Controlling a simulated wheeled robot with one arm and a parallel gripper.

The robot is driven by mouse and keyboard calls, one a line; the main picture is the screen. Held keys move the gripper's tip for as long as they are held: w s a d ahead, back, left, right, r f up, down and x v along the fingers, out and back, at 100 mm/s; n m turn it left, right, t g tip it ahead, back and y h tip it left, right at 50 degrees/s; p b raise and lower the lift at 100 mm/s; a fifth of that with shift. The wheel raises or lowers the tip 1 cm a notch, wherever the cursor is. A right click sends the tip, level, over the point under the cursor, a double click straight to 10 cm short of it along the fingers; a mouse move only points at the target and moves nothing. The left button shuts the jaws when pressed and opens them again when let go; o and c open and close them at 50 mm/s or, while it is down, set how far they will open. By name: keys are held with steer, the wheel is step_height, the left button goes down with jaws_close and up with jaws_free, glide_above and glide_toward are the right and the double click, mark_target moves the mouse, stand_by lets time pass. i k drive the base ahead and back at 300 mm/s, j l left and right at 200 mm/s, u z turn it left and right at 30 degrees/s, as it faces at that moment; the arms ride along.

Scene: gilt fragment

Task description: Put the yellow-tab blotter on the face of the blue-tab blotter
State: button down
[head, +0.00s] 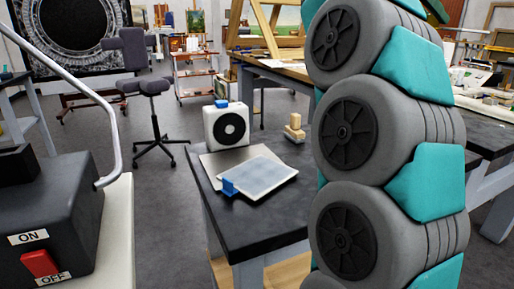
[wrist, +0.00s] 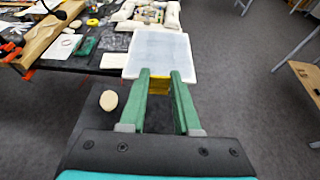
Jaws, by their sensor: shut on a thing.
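The yellow-tab blotter (wrist: 158,52) is a pale sheet with a white border, seen in the wrist view. Its yellow tab (wrist: 180,98) shows between the green fingers of my gripper (wrist: 161,80), which is shut on it. The sheet reaches out beyond the fingertips. In the head view, the blue-tab blotter (head: 262,178) lies flat on the small dark table, pale face up, its blue tab (head: 229,187) at its left front corner. My gripper and the yellow-tab blotter do not show in the head view.
A grey plate (head: 219,160) lies partly under the blue-tab blotter on the dark table (head: 275,223). A cluttered bench (wrist: 75,62) shows in the wrist view.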

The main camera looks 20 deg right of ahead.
mark_target(258, 173)
steer(key=l+u, duration=0.15)
steer(key=u, duration=0.25)
steer(key=k+l+u, duration=0.1)
steer(key=u, duration=0.3)
steer(key=k+l+u, duration=0.1)
steer(key=u, duration=0.7)
steer(key=k+l+u, duration=0.3)
steer(key=k, duration=0.5)
steer(key=k+u, duration=0.35)
steer(key=k, duration=0.4)
